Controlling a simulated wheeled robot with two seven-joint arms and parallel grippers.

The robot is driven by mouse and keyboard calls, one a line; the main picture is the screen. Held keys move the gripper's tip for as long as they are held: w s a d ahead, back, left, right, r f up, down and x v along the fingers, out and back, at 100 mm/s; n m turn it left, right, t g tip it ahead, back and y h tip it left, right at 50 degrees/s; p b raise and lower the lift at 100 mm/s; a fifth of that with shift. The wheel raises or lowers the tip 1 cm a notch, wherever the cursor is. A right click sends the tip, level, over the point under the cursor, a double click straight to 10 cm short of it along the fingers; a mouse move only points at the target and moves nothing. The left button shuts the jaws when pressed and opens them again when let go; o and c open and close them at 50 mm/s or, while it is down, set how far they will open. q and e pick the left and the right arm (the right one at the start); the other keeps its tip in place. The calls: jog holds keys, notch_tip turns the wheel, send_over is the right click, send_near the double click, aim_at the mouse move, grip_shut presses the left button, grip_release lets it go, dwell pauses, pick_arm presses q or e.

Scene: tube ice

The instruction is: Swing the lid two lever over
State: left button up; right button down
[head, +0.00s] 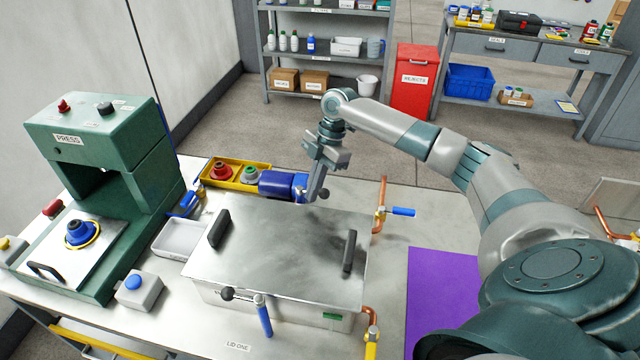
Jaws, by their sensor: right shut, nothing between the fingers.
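A metal box with a flat lid (285,245) and two black handles stands on the table. At its front edge is a lever with a blue grip (264,316) and a black ball knob (227,293), near a label reading LID ONE (237,346). My right gripper (316,192) is shut and empty, pointing down at the back edge of the lid. A second black knob (323,194) shows right beside its fingertips; the rest of any lever there is hidden by the gripper, and I cannot tell whether they touch. My left gripper is not in view.
A blue motor-like cylinder (278,184) lies just left of the gripper, beside a yellow tray (228,183). A copper pipe with a blue valve handle (403,211) rises right of the box. A green press (100,160) stands left. A purple mat (440,285) lies right.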

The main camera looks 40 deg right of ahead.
jog(key=shift+s+a+r+p, duration=0.1)
jog(key=shift+a+r+p, duration=0.25)
jog(key=shift+a, duration=0.4)
jog(key=shift+b+v, duration=0.9)
jog(key=shift+b, duration=0.1)
jog(key=b+v, duration=0.2)
jog(key=v, duration=0.5)
jog(key=shift+w+r+b, duration=0.2)
jog(key=shift+r+b, duration=0.1)
jog(key=shift+b, duration=0.05)
jog(key=shift+d, duration=0.15)
